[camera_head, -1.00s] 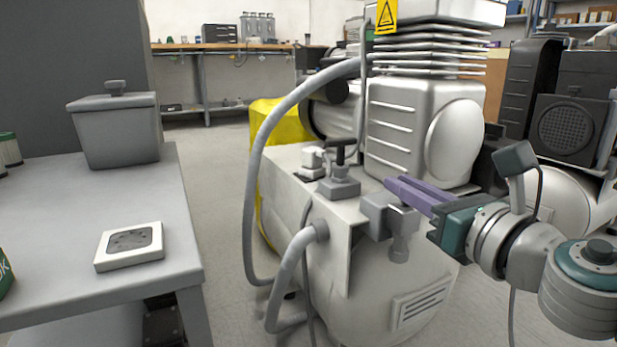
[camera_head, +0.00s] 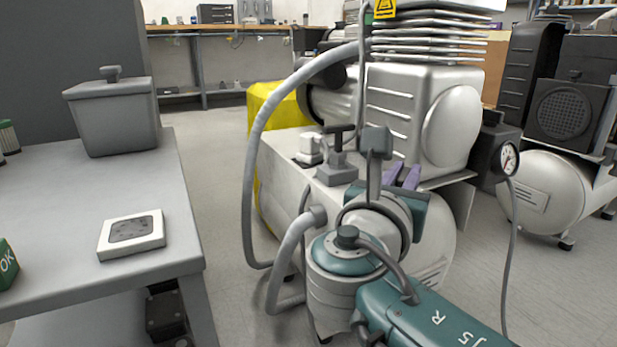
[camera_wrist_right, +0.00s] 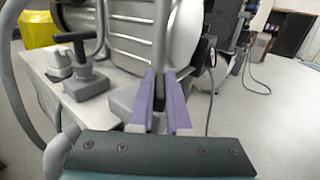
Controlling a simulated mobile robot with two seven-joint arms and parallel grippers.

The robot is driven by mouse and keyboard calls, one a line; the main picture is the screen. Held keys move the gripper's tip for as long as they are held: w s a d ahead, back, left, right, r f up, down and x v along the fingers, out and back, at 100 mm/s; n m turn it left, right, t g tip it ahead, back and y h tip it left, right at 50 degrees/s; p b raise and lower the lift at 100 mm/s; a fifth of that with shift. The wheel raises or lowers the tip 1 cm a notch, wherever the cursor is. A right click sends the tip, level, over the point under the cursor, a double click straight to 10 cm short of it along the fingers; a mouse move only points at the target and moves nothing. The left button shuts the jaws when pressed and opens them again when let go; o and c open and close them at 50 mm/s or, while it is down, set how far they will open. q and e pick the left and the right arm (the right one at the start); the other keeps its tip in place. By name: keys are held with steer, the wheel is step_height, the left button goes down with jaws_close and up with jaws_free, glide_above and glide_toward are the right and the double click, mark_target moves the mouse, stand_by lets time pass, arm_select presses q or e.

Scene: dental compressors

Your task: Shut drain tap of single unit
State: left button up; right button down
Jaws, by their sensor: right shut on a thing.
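The single unit is a pale compressor with a white tank (camera_head: 283,165) and a ribbed silver pump head (camera_head: 395,115). My right gripper (camera_head: 402,172), with purple fingers, is at the tank's front below the pump head. In the right wrist view its fingers (camera_wrist_right: 160,78) are close together, with a grey block of the drain tap (camera_wrist_right: 124,101) just left of them. The gripper is shut on the tap, but the gripped part is mostly hidden. My right wrist and forearm hide the tap in the head view. My left gripper is out of view.
A black-handled valve (camera_head: 337,165) and a small white fitting (camera_head: 310,150) stand on the tank's top, left of my gripper. A thick grey hose (camera_head: 253,160) arches at the left. A grey table (camera_head: 60,210) is farther left; another compressor (camera_head: 545,190) is at right.

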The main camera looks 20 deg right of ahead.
mark_target(405, 173)
steer(key=m+g+h+b, duration=0.1)
steer(key=g+b, duration=0.1)
steer(key=m+g+h+b, duration=0.1)
steer(key=m+g+b, duration=0.1)
steer(key=m+g+h+b, duration=0.1)
steer(key=g+b, duration=0.1)
steer(key=shift+f+m+b, duration=0.25)
steer(key=shift+m+b, duration=0.05)
steer(key=shift+r+m+g+h+b, duration=0.2)
steer(key=shift+m+g+h+b, duration=0.3)
steer(key=shift+g+b, duration=0.55)
steer(key=c, duration=0.9)
jaws_free()
steer(key=shift+r, duration=0.1)
step_height(405, 173, up, 20)
steer(key=p, duration=1.6)
steer(key=shift+p, duration=0.4)
